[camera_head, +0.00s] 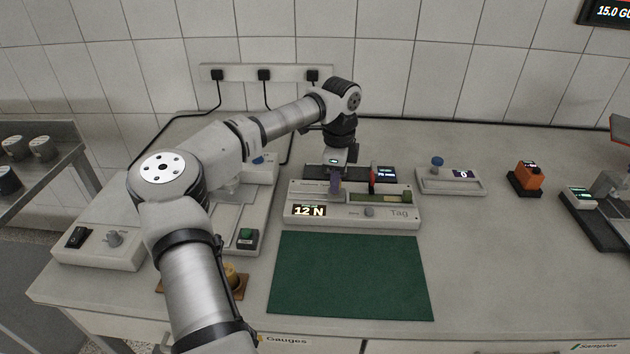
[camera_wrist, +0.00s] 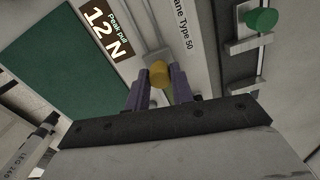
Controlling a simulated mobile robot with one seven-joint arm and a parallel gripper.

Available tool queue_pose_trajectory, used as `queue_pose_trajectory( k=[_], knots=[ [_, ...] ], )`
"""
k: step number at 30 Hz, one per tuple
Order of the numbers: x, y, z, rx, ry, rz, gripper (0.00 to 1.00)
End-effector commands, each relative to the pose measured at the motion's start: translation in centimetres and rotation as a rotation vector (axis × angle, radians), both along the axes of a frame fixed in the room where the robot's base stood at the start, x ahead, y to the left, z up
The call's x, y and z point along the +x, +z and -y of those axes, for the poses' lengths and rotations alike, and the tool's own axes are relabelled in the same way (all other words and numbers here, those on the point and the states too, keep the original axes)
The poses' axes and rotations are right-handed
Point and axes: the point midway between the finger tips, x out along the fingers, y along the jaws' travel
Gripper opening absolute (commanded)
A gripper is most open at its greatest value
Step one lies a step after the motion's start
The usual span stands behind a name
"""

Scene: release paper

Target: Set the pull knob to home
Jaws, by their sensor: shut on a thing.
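The pull tester (camera_head: 300,195) is a long pale unit on the bench behind the green mat. Its display (camera_head: 309,210) reads 12 N, and the wrist view adds the words Peak pull beside its display (camera_wrist: 105,30). The pull knob (camera_wrist: 158,73) is a yellow cylinder in the wrist view, on the unit's pale face. My gripper (camera_wrist: 160,85) has its purple fingers on either side of this knob and is shut on it. In the head view my gripper (camera_head: 334,186) points down over the left half of the unit, and its fingers hide the knob.
The green mat (camera_head: 350,277) lies clear in front. A red upright part (camera_head: 372,180) and a small grey knob (camera_head: 369,212) are close to the right of my gripper. A blue-knobbed box (camera_head: 450,180) and an orange block (camera_head: 528,177) stand farther right.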

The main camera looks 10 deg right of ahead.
Motion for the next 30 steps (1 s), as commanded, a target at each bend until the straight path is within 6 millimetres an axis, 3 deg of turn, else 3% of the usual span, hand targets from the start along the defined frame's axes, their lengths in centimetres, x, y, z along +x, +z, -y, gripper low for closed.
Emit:
queue_pose_trajectory(
  k=[9,10,15,25,30],
  knots=[
    [-0.2,0.1,0.6,-0.007,-0.003,0.0,0.0],
    [-0.2,0.1,0.6,-0.007,-0.003,0.0,0.24],
    [-0.2,0.1,0.6,-0.005,-0.002,0.0,0.45],
    [-0.1,0.3,0.4,-0.003,0.0,0.001,0.45],
    [-0.1,2.5,0.5,-0.003,0.001,0.004,0.45]
  ],
)
